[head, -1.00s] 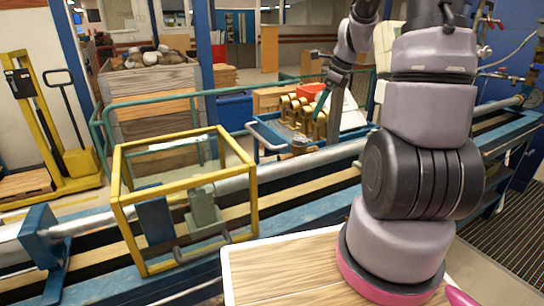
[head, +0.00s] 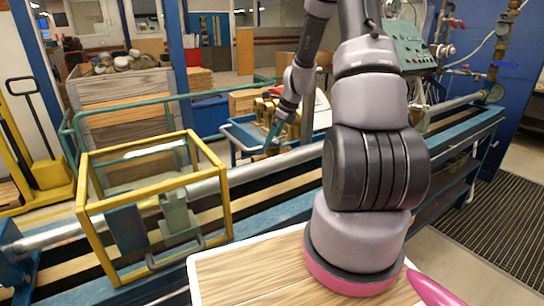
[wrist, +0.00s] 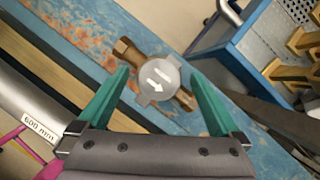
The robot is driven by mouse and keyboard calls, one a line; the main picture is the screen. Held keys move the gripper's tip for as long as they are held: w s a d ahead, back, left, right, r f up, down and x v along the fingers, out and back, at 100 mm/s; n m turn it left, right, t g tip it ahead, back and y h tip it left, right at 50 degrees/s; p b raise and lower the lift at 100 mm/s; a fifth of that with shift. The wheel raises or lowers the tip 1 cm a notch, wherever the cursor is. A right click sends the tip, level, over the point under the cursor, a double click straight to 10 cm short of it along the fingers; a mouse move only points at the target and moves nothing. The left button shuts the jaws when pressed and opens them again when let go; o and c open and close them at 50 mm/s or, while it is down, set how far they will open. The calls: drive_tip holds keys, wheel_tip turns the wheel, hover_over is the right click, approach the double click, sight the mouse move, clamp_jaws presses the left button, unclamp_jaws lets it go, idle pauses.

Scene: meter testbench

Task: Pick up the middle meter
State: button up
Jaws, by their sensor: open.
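My gripper (wrist: 158,88) is open, with one green finger on each side of the meter's face. No grip on it shows. In the head view my gripper (head: 272,136) is low, at the bench near the blue cart, and the meter cannot be made out there. Whether this is the middle meter cannot be told.
A blue cart (head: 232,131) with brass fittings stands just behind the bench; it also shows at the right of the wrist view (wrist: 242,48). A yellow-framed guard (head: 84,210) stands on the bench at left. A steel pipe (wrist: 28,108) runs alongside.

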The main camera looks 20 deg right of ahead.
drive_tip(key=shift+w+a+f, duration=0.15)
drive_tip(key=shift+a+f, duration=0.05)
drive_tip(key=shift+f, duration=0.4)
clamp_jaws()
drive_tip(key=shift+r, duration=0.1)
